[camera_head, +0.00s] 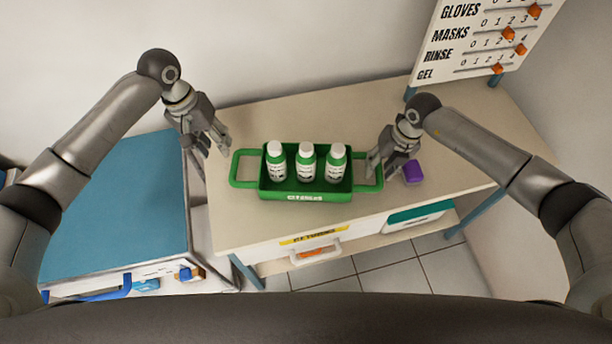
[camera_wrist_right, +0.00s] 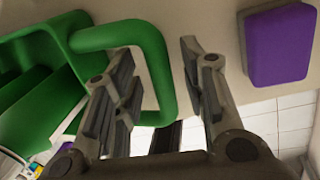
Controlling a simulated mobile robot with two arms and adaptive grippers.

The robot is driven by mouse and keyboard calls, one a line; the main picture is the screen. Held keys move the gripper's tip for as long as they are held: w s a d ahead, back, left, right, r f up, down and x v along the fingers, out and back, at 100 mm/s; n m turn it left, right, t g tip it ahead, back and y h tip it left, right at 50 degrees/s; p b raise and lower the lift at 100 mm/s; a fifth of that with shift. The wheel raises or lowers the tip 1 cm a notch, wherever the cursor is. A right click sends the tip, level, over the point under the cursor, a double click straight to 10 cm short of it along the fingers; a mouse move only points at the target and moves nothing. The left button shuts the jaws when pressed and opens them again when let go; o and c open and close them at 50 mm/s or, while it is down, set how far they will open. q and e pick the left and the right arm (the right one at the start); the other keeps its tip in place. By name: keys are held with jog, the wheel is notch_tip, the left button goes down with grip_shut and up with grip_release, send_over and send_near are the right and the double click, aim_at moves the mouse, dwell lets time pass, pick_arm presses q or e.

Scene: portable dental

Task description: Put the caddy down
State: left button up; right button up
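The green caddy (camera_head: 306,196) stands upright on the beige table, with a loop handle at each end. It holds three white bottles with green bands (camera_head: 306,162) in a row. My left gripper (camera_head: 214,146) is open and empty, above and just left of the caddy's left handle (camera_head: 235,168). My right gripper (camera_head: 378,165) is at the right handle. In the right wrist view, my right gripper (camera_wrist_right: 160,85) has its fingers spread, with the outer bar of the green handle (camera_wrist_right: 150,50) between them and a gap beside it.
A purple block (camera_head: 412,172) lies close to the right of my right gripper. It also shows in the wrist view (camera_wrist_right: 278,45). A slider board (camera_head: 480,40) stands at the back right. A blue-topped cabinet (camera_head: 115,210) is at left. The beige table (camera_head: 290,112) is clear behind the caddy.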

notch_tip(320, 180, up, 10)
jog(key=d, duration=0.2)
jog(key=shift+r, duration=0.15)
dwell(0.4)
